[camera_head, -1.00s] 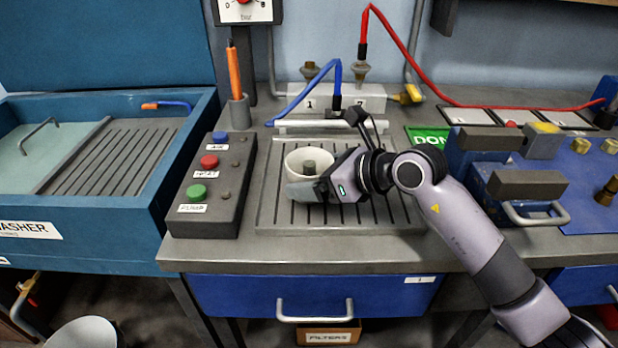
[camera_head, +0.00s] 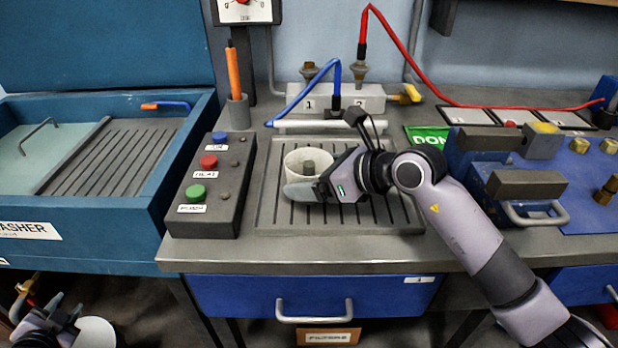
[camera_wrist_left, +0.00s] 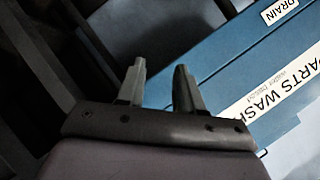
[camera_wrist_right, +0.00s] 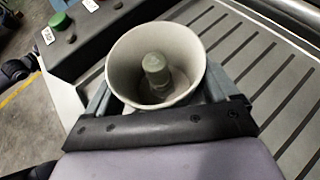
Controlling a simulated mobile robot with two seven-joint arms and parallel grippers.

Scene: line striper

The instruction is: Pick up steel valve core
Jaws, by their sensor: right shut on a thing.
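A grey-green metal cylinder, which looks like the steel valve core (camera_head: 309,167), stands upright inside a white round cup (camera_head: 294,163) on the slatted bench tray. In the right wrist view the core (camera_wrist_right: 156,72) is in the middle of the cup (camera_wrist_right: 121,62). My right gripper (camera_head: 305,191) is at the cup's near side. Its fingers lie on either side of the cup and are shut on it, not on the core. The core's lower end is partly hidden in the head view. My left gripper (camera_wrist_left: 159,68) is open and empty, low beside the blue parts washer.
A button box (camera_head: 213,182) stands left of the slatted tray (camera_head: 345,218). The blue parts washer (camera_head: 100,255) is further left. A blue vise (camera_head: 518,186) is at the right. A manifold (camera_head: 375,98) with blue and red hoses is behind.

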